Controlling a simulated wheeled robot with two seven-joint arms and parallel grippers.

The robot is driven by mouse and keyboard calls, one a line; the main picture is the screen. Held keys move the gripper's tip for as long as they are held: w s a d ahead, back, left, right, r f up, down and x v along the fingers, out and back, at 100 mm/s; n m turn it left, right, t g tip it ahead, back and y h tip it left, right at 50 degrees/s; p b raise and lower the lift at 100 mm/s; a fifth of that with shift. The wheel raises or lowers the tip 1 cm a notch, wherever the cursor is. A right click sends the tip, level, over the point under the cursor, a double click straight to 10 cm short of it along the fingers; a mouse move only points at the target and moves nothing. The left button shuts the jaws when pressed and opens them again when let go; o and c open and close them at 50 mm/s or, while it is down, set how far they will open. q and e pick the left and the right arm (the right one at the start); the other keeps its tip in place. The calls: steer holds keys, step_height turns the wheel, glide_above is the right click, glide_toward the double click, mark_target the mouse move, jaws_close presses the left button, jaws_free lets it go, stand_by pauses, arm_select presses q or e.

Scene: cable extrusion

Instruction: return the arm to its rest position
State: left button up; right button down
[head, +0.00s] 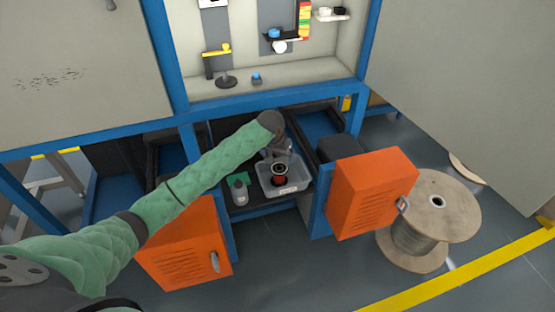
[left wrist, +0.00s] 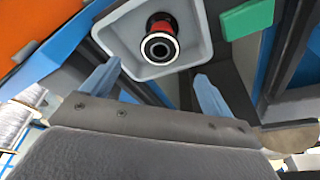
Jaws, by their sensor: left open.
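My left arm, in a green quilted sleeve, reaches from the lower left of the head view to the shelf in the middle. My left gripper (head: 283,158) is above the back of a grey tray there. In the left wrist view the left gripper (left wrist: 155,85) has its two fingers wide apart with nothing between them. A red and black cylindrical part (head: 279,175) stands in the grey tray (head: 292,188). It also shows in the left wrist view (left wrist: 160,42), beyond the fingertips and apart from them. My right gripper is not in view.
A grey bottle (head: 239,193) and a green block (left wrist: 247,18) are beside the tray. Open orange doors (head: 371,193) (head: 185,250) flank the shelf. Blue frame posts stand close on both sides. A wooden cable reel (head: 440,205) stands on the floor at right.

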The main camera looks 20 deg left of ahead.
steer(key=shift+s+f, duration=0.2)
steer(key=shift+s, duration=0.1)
